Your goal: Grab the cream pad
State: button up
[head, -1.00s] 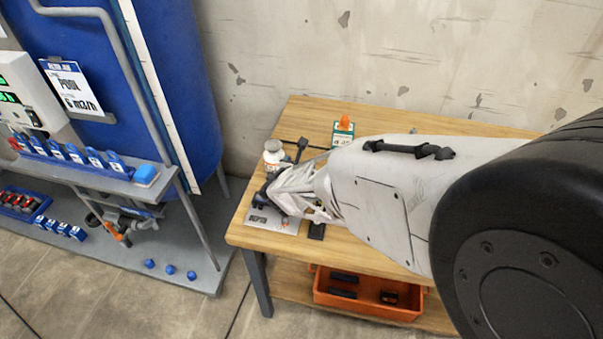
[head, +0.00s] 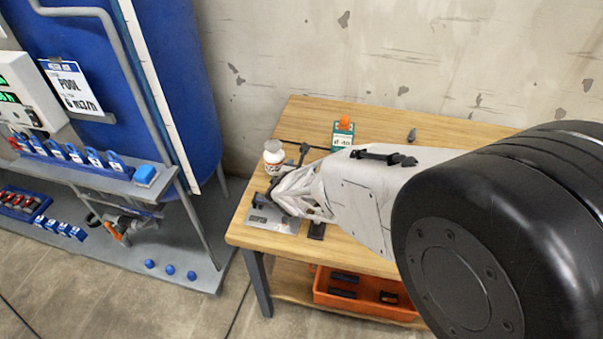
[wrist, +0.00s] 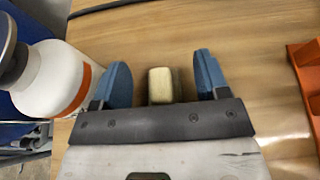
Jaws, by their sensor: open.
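The cream pad (wrist: 161,85) is a small block with rounded corners, lying on the wooden bench in the wrist view. My gripper (wrist: 161,72) is open, with one blue finger on each side of the pad and a visible gap on both sides. The near end of the pad is hidden by the dark gripper body. In the head view my gripper (head: 274,197) is low over the left part of the bench, and the pad is hidden there.
A white bottle (wrist: 55,77) with an orange band stands close to the left finger. An orange edge (wrist: 305,80) shows at the right in the wrist view. The wooden bench (head: 300,112) also holds a grey plate (head: 258,222) and a green-labelled item (head: 343,135). An orange bin (head: 365,305) sits below.

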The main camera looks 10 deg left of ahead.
jog(key=shift+c, duration=0.5)
jog(key=c, duration=0.9)
jog(key=shift+r, duration=5.05)
